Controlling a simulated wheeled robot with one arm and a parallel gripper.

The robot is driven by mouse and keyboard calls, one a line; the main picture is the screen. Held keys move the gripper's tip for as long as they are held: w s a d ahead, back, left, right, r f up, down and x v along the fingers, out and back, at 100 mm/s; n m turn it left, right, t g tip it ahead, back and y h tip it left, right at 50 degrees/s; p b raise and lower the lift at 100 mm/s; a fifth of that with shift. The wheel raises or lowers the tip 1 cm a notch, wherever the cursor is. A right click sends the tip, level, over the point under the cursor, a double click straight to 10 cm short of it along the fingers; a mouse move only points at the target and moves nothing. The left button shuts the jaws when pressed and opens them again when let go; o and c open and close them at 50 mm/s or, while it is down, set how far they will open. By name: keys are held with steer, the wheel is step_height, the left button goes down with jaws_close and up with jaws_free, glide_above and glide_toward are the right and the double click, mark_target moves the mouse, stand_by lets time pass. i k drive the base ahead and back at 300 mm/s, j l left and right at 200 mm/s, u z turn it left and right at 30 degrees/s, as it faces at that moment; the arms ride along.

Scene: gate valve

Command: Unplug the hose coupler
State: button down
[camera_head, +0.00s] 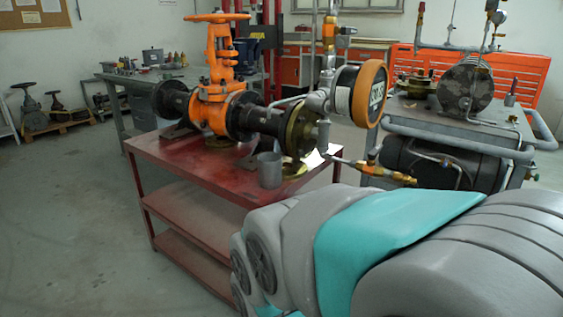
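An orange valve (217,100) with a handwheel stands on a red cart (190,151). A flanged pipe runs right from it to a brass flange (299,132) with piping and an orange-rimmed gauge (368,94). A brass-and-orange coupler (384,173) sits at the end of a thin fitting below the gauge. I cannot make out a hose on it; my arm covers the area below. My grey and teal arm fills the lower right, below the coupler. My gripper is not in view.
A grey metal cup (269,169) stands on the cart below the flange. A grey compressor cart (458,140) stands close on the right. An orange tool cabinet (513,75) is behind it. The floor (80,220) at left is clear.

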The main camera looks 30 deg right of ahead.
mark_target(399, 177)
steer(key=z, duration=1.7)
steer(key=l+u, duration=0.1)
steer(key=u, duration=0.4)
steer(key=l+u, duration=0.25)
steer(key=l, duration=0.3)
steer(key=k+l+u, duration=0.1)
steer(key=l+u, duration=0.15)
steer(key=l, duration=0.25)
steer(key=k+l+u, duration=0.1)
steer(key=l+u, duration=0.15)
steer(key=l, duration=0.25)
steer(key=k+l, duration=0.1)
steer(key=l, duration=0.3)
steer(key=k+l, duration=0.1)
steer(key=l, duration=0.3)
